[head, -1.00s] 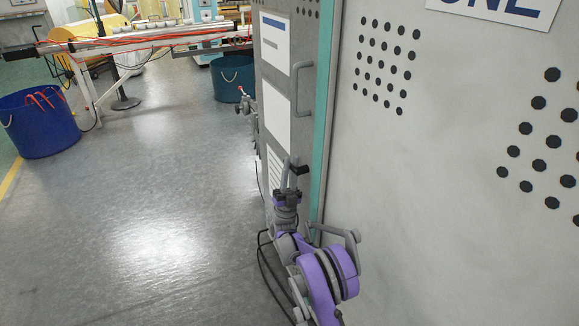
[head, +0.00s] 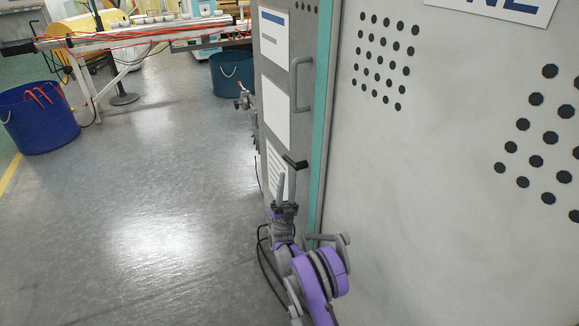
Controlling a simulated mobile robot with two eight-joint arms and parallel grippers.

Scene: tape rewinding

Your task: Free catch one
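My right gripper (head: 286,184) is at the lower middle, in front of the edge of a tall grey cabinet, with its fingers pointing up. Two grey fingers show with a narrow gap between them and nothing visible held. A small black bar (head: 295,162) shows at the tip of the right-hand finger. It looks like part of a catch on the cabinet, but I cannot tell whether it touches the finger. A small grey fitting with a red tip (head: 243,99) sticks out from the cabinet's far edge. My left gripper is out of view.
The grey cabinet door (head: 274,60) carries a grey pull handle (head: 301,84) and white sheets. A large perforated panel (head: 440,200) fills the right. A blue bin (head: 38,122), a teal bin (head: 232,75) and a white-framed bench (head: 150,35) stand farther back.

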